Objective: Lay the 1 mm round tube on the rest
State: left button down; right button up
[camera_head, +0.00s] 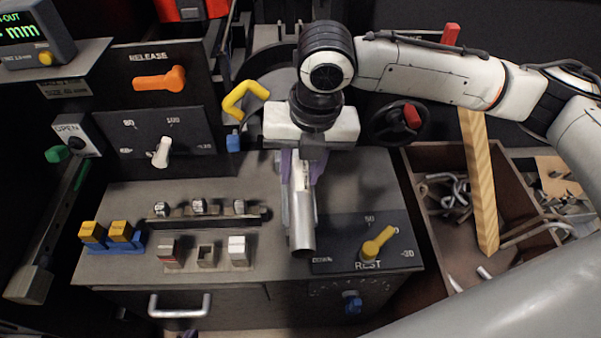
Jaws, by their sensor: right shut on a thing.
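A silver round tube (302,223) points toward me over the grey machine top, its open end at the front. My right gripper (300,168) comes down from above and is shut on the tube's rear part, between purple-edged fingers. I cannot tell whether the tube touches what is under it. A dark panel marked REST (330,265) with a yellow lever (377,243) sits just right of the tube's front end. The rest's own support is not clearly visible; the gripper and tube may hide it. My left gripper is not in view.
A wooden bin (428,225) of metal offcuts with a wooden stick (478,180) stands at right. Small blocks (238,250) lie left of the tube. A yellow bent handle (245,98) and a black handwheel (400,122) flank the gripper. Lever panels (160,140) stand at left.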

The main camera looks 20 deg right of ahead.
aim_at(299, 162)
jog(key=shift+w+d+f, duration=0.15)
jog(key=shift+w+f, duration=0.2)
jog(key=shift+w, duration=0.25)
jog(key=shift+w+d+f, duration=0.15)
jog(key=shift+w+f, duration=0.2)
jog(key=shift+w, duration=0.2)
jog(key=shift+w+d+f, duration=0.25)
jog(key=shift+w+f, duration=0.25)
jog(key=shift+w, duration=0.35)
jog(key=shift+w+f, duration=0.1)
jog(key=shift+f, duration=1.55)
jog(key=o, duration=1.3)
